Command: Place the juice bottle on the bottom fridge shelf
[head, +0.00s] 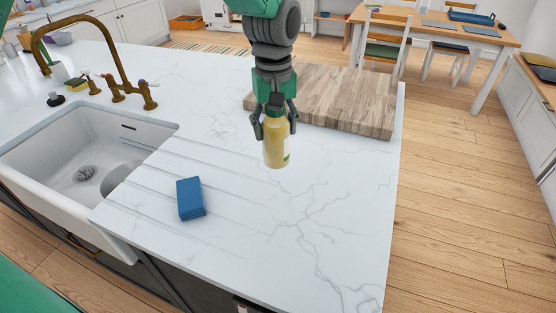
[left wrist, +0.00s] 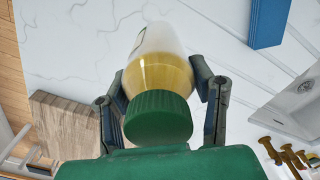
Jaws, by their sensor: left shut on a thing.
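The juice bottle (head: 276,152) is yellow with a pale lower part and a green patch on its label. It is upright over the white marble counter; I cannot tell whether its base touches the top. My left gripper (head: 273,125) comes down from above and is shut on it near its upper part. In the left wrist view the bottle (left wrist: 160,72) sits between both fingers, its dark green cap (left wrist: 158,118) toward the camera. The head view hides the cap behind the gripper. The fridge and its bottom shelf are not in view. My right gripper is not in view.
A wooden board (head: 340,98) lies right behind the bottle on the counter (head: 330,200). A blue block (head: 190,198) lies at front left. The white sink (head: 85,165) and brass tap (head: 118,88) are at left. Wooden floor (head: 455,200) is open at right, before a table and chairs.

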